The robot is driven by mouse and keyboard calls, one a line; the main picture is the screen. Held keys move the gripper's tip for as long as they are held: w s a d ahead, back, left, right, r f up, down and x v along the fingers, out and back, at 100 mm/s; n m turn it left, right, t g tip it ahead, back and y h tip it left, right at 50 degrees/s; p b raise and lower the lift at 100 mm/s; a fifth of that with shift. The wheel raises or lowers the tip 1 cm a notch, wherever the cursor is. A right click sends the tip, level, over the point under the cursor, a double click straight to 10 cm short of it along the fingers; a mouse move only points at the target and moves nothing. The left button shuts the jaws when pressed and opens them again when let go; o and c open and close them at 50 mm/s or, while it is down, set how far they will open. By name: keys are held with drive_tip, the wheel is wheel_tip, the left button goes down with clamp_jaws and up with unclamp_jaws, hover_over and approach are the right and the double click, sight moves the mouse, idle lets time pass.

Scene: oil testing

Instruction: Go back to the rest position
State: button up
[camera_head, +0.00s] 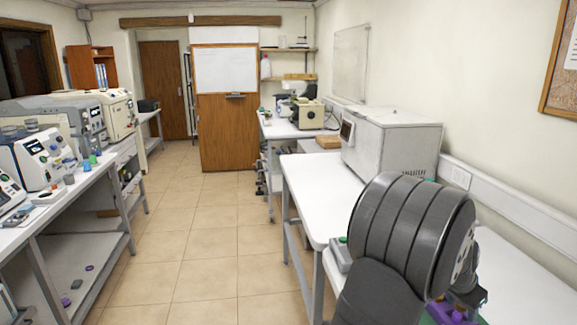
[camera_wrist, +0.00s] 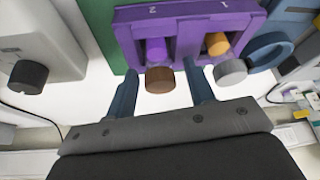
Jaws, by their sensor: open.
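My gripper (camera_wrist: 160,72) shows in the wrist view with its two dark blue-grey fingers apart. A purple vial with a brown cap (camera_wrist: 159,80) sits in a slot of the purple rack (camera_wrist: 187,35), between the fingers in the picture. I see a gap on both sides of the cap, and I cannot tell the depth between cap and fingers. A second vial, orange with a grey cap (camera_wrist: 230,72), sits in the other slot, right of the right finger. In the head view my arm covers the front right of the white bench, and part of the purple rack (camera_head: 445,314) shows below it.
In the wrist view a grey device with a dark knob (camera_wrist: 28,77) stands left, and a blue ringed object (camera_wrist: 272,52) stands right of the rack. In the head view a large white machine (camera_head: 392,142) stands on the bench. The tiled floor (camera_head: 208,260) is clear.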

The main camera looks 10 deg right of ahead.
drive_tip(key=shift+r, duration=1.7)
